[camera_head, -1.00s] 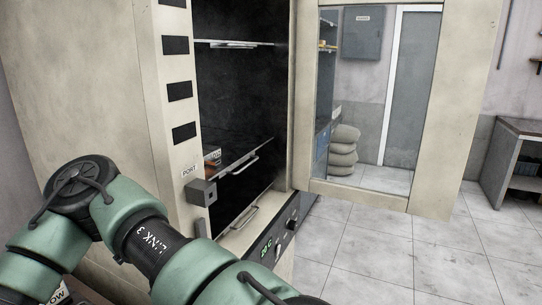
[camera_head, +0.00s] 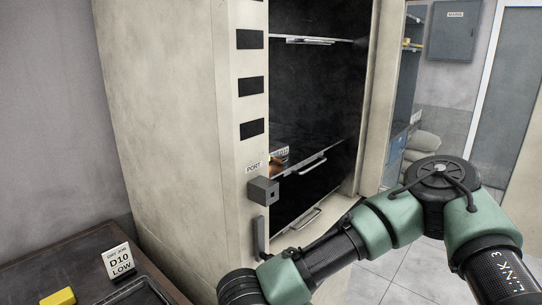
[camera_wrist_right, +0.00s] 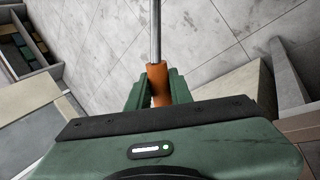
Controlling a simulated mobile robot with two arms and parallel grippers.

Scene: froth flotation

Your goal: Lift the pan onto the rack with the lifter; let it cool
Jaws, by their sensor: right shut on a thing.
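In the right wrist view my right gripper (camera_wrist_right: 160,88) is shut on the orange handle of the lifter (camera_wrist_right: 159,75), whose metal rod (camera_wrist_right: 155,30) runs to the top edge. The lifter's far end is out of view. In the head view a tall cream oven (camera_head: 180,120) stands open with dark shelves inside. A small orange-brown item (camera_head: 278,162) sits by a label on a lower shelf. I cannot make out the pan. I cannot identify the rack. One of my arms crosses the lower right, its gripper out of view. My left gripper is not visible.
A dark bench (camera_head: 70,262) at lower left bears a D10 LOW card (camera_head: 119,262), a yellow block (camera_head: 61,297) and part of a dark tray (camera_head: 128,290). A grey block (camera_head: 262,191) juts from the oven front. Sacks (camera_head: 421,145) lie behind; tiled floor (camera_head: 380,277) shows.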

